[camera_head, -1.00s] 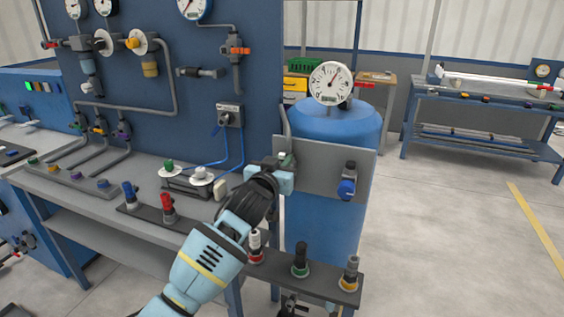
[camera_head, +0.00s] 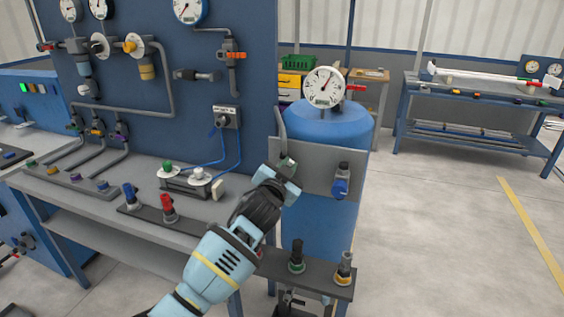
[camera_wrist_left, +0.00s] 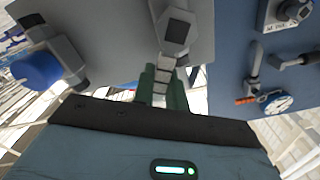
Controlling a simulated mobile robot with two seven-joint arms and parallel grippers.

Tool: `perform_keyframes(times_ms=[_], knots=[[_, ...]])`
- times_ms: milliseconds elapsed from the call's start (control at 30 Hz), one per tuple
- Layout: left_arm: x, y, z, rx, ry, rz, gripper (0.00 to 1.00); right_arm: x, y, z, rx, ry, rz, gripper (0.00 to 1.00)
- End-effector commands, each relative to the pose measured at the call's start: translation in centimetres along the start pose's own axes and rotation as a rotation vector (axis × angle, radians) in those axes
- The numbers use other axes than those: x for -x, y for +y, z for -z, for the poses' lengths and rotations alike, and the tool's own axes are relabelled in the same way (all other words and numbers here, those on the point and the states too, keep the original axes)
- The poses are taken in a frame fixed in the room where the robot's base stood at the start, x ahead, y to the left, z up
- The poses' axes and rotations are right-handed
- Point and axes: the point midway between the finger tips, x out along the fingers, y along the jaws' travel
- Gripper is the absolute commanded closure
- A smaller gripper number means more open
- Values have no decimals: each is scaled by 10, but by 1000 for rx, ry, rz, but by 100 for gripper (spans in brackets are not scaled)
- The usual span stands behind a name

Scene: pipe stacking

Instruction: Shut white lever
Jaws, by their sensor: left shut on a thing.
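The white lever (camera_wrist_left: 164,74) shows in the left wrist view as a pale, ribbed handle running down from a grey hexagonal pivot (camera_wrist_left: 175,32). The pivot sits on the grey plate (camera_head: 316,172) fixed to the front of the blue tank (camera_head: 322,128). My left gripper (camera_head: 287,166) is at the left part of that plate. Its green fingers (camera_wrist_left: 162,84) are shut on the lever, one on each side. In the head view the gripper hides most of the lever. My right gripper is not in view.
A blue-handled valve (camera_head: 341,186) is on the same plate, right of the gripper. A round gauge (camera_head: 324,87) tops the tank. A rail with upright valves (camera_head: 297,255) runs below the arm. The floor at right is clear.

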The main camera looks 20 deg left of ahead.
Motion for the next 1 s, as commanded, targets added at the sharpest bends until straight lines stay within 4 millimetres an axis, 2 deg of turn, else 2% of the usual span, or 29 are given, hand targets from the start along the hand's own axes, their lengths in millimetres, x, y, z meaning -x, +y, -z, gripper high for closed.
perform_keyframes(times_ms=[367, 1000], knots=[[0, 20, -4, -359, -2, -1, 100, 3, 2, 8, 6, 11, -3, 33], [0, 45, -23, -913, -2, -1, 100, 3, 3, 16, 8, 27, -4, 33]])
